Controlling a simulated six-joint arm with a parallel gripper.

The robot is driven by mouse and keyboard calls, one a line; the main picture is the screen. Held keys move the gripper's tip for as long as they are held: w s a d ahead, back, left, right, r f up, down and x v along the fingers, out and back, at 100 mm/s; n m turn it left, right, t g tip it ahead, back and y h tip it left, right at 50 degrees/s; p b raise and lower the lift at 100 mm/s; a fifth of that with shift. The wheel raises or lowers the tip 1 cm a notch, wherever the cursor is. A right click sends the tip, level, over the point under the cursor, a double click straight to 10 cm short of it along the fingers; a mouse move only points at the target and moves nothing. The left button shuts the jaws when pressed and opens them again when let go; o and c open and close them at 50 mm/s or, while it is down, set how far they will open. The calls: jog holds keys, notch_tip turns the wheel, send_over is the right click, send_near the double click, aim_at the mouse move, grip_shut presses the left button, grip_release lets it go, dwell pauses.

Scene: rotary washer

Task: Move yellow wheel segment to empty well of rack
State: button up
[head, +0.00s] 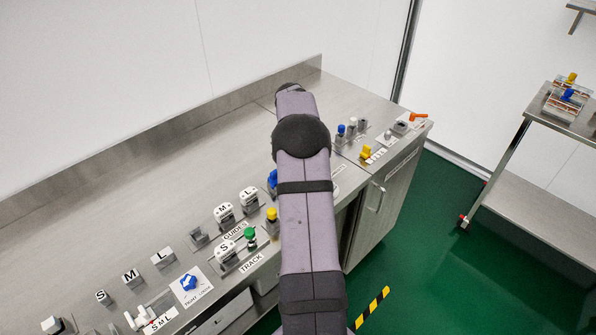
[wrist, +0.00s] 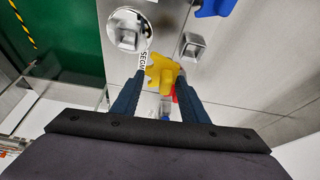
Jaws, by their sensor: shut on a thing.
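In the wrist view, the yellow wheel segment (wrist: 161,72) sits between the dark blue fingers of my gripper (wrist: 161,82), which is shut on it. It is beside a label reading "SEGM", partly covered. A grey square socket (wrist: 192,46) stands on the metal surface just beyond it to the right. Another square socket (wrist: 127,40) sits on a round pale disc to the upper left. I cannot tell for certain which of these is the rack's empty well. In the head view my own arm hides the gripper and the held segment.
A blue part (wrist: 214,7) is at the wrist view's top edge, and a small red part (wrist: 175,94) shows behind the fingers. The head view shows a steel bench (head: 130,230) with guides, blocks and knobs along its front. A steel side table (head: 565,125) stands at right.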

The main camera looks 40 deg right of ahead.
jog(key=w+r+n+t+y, duration=0.1)
jog(key=w+r+n, duration=0.3)
jog(key=n, duration=0.4)
jog(key=shift+w+r+t, duration=0.3)
jog(key=shift+w+t, duration=0.3)
jog(key=shift+t, duration=0.3)
jog(key=shift+f, duration=0.1)
jog(key=shift+f+p, duration=1.65)
jog(key=shift+f, duration=3)
jog(key=shift+a+f, duration=0.1)
jog(key=shift+f, duration=0.15)
jog(key=shift+f, duration=0.1)
